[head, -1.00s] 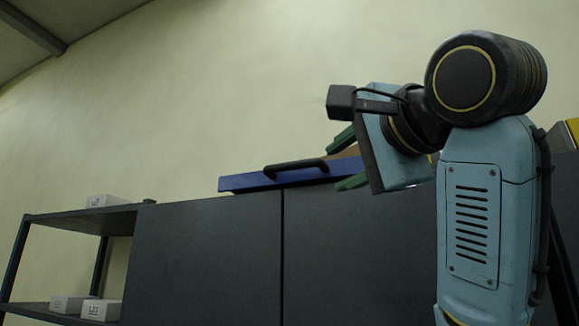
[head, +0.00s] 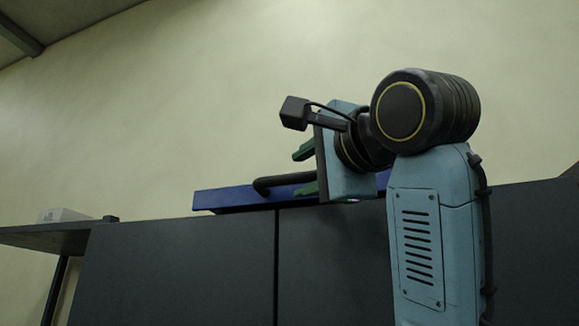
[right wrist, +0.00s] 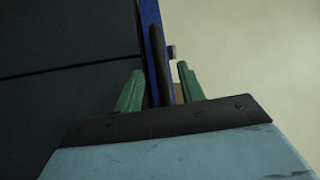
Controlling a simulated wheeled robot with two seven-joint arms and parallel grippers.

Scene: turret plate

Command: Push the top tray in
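The top tray (head: 228,199) is blue with a black bar handle (head: 270,183) on its front. It lies at the top of the dark grey cabinet. My right gripper (head: 305,170) is at the right part of the handle, its green fingers apart one above the other. In the right wrist view the fingers of my right gripper (right wrist: 159,86) are open, with the blue tray edge (right wrist: 158,38) and the dark handle (right wrist: 154,76) between them. I cannot tell whether they touch. The gripper and arm hide the tray's right part. My left gripper is not in view.
The dark grey cabinet (head: 180,265) fills the lower middle, with a vertical seam. A shelf (head: 45,236) with a white box (head: 62,214) stands at the left. The pale wall behind and the space above the tray are clear.

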